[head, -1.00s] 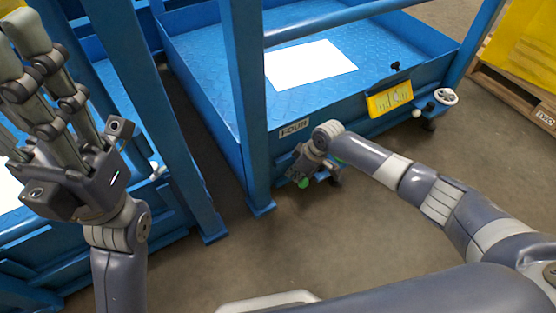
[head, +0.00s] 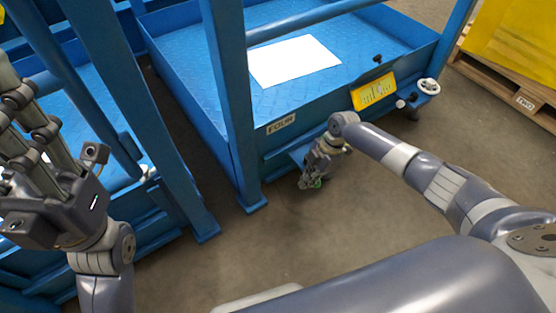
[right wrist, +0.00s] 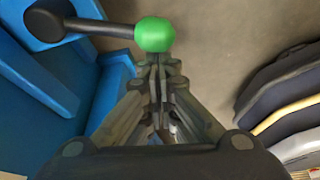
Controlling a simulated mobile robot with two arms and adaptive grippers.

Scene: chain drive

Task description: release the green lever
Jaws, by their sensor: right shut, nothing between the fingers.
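The green lever shows in the right wrist view as a round green knob (right wrist: 155,34) on a black rod that runs left to a dark pivot by blue metal.
The blue cart (head: 190,70) marked FOUR carries a white sheet (head: 293,61), a yellow plate (head: 373,91) and a white handwheel (head: 429,86). Another blue frame stands at the left. A wooden pallet (head: 510,92) lies at the right. Floor in front is clear.

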